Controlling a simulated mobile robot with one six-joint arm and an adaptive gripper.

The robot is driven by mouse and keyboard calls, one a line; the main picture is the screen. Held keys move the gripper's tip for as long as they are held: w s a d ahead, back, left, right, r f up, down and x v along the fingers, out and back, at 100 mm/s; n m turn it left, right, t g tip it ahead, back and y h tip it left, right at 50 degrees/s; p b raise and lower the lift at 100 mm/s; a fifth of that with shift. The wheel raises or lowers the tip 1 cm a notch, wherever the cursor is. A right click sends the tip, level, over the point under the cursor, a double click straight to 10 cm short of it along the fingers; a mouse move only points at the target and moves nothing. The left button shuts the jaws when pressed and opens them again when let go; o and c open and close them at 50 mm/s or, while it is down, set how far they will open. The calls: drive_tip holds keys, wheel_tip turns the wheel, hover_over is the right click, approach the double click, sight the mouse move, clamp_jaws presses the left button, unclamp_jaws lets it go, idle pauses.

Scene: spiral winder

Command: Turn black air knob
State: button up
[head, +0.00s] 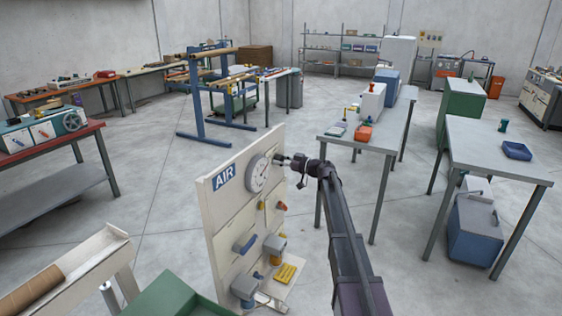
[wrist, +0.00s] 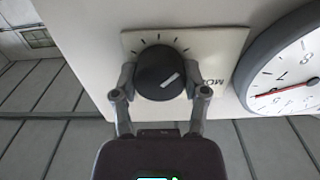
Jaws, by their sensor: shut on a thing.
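The black air knob (wrist: 160,72) is round with a white pointer line. It sits on a pale square plate with dial ticks, beside a large round gauge (wrist: 290,70). My gripper (wrist: 160,82) has one finger on each side of the knob and is shut on it, in the wrist view. In the head view my gripper (head: 282,158) reaches to the front of the white panel (head: 222,215) with the blue AIR sign (head: 224,177). The gauge also shows there (head: 258,173). The knob is too small to make out in the head view.
Lower on the panel are a blue handle (head: 245,243) and several small fittings. A grey table (head: 375,137) with boxes stands behind my arm. A green box (head: 172,296) and a trough with a brown roll (head: 30,290) are at the lower left.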

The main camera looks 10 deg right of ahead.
drive_tip(key=shift+m, duration=0.3)
drive_tip(key=m, duration=0.2)
drive_tip(key=shift+a+m, duration=0.1)
drive_tip(key=shift+m, duration=2.3)
drive_tip(key=o, duration=1.1)
drive_tip(key=shift+o, duration=0.2)
